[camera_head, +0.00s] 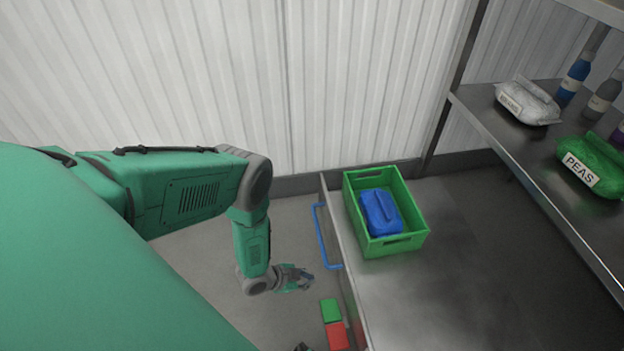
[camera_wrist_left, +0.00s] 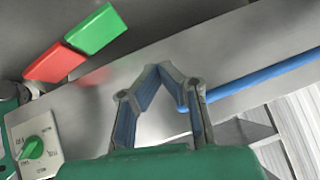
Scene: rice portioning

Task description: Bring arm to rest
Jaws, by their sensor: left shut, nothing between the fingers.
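My left arm (camera_head: 250,235) is green and grey and hangs down left of the steel table in the head view. Its gripper (camera_head: 308,279) is beside the table, near the blue rail on the table's side. In the left wrist view the gripper's fingers (camera_wrist_left: 162,70) lean together at the tips, shut with nothing between them. The blue rail (camera_wrist_left: 265,75) runs off to the right behind the fingers there. My right gripper cannot be made out in either view.
A green crate (camera_head: 408,243) holding a blue pack (camera_head: 380,211) stands on the steel table (camera_head: 450,300). Green (camera_head: 330,311) and red (camera_head: 337,336) blocks show at the table's side. A shelf (camera_head: 500,135) at right carries bags and bottles. A green-knobbed panel (camera_wrist_left: 33,147) shows in the wrist view.

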